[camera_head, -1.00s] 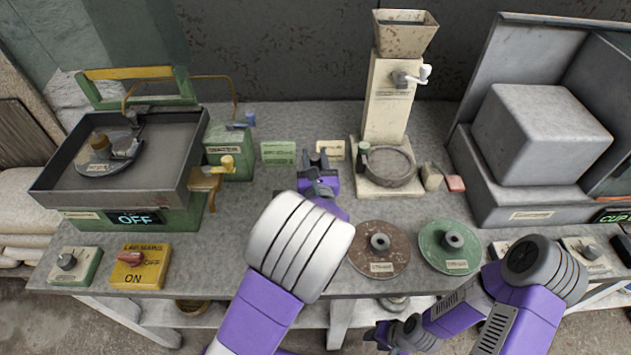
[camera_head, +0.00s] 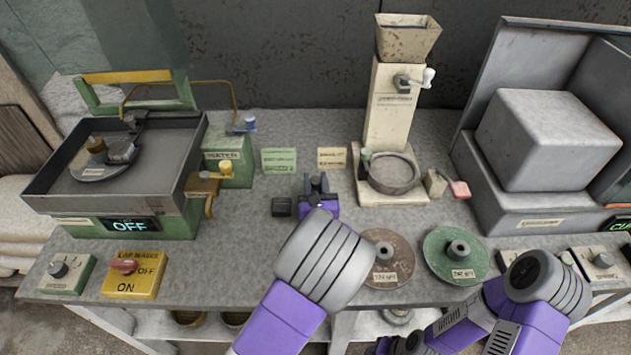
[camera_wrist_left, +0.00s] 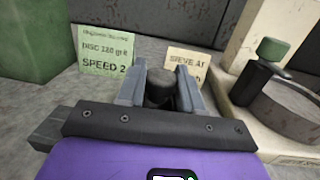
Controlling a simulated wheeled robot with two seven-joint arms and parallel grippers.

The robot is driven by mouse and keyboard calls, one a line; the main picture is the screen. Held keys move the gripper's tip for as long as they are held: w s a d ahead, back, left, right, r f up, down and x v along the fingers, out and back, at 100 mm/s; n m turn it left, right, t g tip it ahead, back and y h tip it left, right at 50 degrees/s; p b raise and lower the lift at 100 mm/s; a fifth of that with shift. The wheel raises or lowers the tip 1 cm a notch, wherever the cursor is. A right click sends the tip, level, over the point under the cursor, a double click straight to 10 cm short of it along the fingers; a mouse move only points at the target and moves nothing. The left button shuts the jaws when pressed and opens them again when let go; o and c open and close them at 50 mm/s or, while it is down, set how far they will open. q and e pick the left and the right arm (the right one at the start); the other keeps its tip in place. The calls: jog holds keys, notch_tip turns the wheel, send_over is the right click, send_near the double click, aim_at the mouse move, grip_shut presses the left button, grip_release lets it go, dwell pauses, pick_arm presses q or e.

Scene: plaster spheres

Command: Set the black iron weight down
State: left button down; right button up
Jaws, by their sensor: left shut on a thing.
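The black iron weight (camera_wrist_left: 159,88) is a small dark cylinder, seen in the left wrist view between the two grey fingers of my left gripper (camera_wrist_left: 160,92). The fingers are shut on it. In the head view my left gripper (camera_head: 317,185) is over the middle of the bench, in front of the green and cream cards. The weight is mostly hidden there by the fingers. I cannot tell whether its underside touches the bench. My right arm is at the lower right, and its gripper end (camera_head: 405,345) is partly cut off by the bottom edge.
The cream mill (camera_head: 388,105) stands close on the right. Brown (camera_head: 385,250) and green (camera_head: 470,265) discs lie at the front. Bare bench (camera_head: 225,230) shows on the left, beside the lap machine.

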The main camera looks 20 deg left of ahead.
pick_arm(q)
jog(key=shift+f, duration=0.25)
jog(key=c, duration=0.7)
grip_release()
jog(key=shift+c, duration=0.2)
jog(key=shift+r, duration=0.3)
jog(key=shift+r+p, duration=0.4)
jog(key=shift+r, duration=0.1)
jog(key=p+v, duration=0.1)
jog(key=v, duration=0.5)
jog(key=p+v, duration=0.1)
jog(key=v, duration=0.5)
jog(key=shift+f, duration=0.25)
jog(key=shift+s, duration=0.1)
